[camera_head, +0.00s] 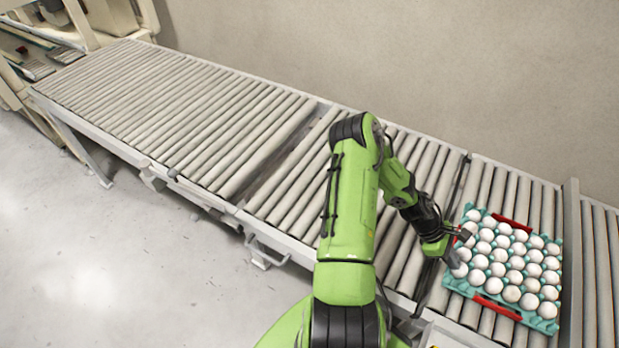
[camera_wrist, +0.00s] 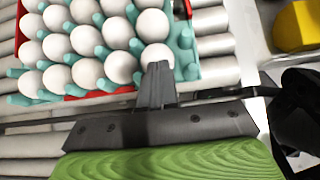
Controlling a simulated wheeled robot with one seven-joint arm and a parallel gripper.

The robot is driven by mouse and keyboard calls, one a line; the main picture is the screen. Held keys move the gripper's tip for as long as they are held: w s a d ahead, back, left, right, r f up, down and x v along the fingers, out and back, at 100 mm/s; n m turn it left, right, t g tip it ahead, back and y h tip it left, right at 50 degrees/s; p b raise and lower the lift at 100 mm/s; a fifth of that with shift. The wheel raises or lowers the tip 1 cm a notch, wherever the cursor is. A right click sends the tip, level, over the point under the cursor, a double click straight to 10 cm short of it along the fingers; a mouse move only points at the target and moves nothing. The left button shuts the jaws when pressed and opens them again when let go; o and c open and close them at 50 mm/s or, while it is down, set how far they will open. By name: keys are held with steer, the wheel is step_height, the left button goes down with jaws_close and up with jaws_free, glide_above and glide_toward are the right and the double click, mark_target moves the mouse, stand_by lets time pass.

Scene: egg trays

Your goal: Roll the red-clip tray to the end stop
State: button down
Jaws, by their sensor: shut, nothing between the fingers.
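The teal egg tray (camera_head: 547,324) with red clips (camera_head: 497,307) on two sides holds several white eggs. It lies on the rollers at the right end of the conveyor. A metal bar (camera_head: 573,270), apparently the end stop, stands across the rollers close to the tray's right edge; I cannot tell whether they touch. My gripper (camera_head: 457,246) is shut and empty at the tray's left edge. In the wrist view, my closed fingertips (camera_wrist: 158,68) overlap the tray edge beside an egg (camera_wrist: 157,54); contact is unclear. A red clip (camera_wrist: 95,96) also shows there.
The roller conveyor (camera_head: 190,105) runs from upper left to right, with bare rollers left of the tray. More rollers (camera_head: 602,262) lie beyond the bar. A wall stands behind. A yellow object (camera_wrist: 298,25) is beside the conveyor.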

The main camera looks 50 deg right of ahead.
steer(key=shift+s+d, duration=0.25)
steer(key=shift+s, duration=0.85)
steer(key=w+f+p+v, duration=0.1)
steer(key=w+f+v, duration=0.1)
steer(key=v, duration=1.1)
steer(key=shift+a, duration=0.25)
steer(key=shift+s+f, duration=0.1)
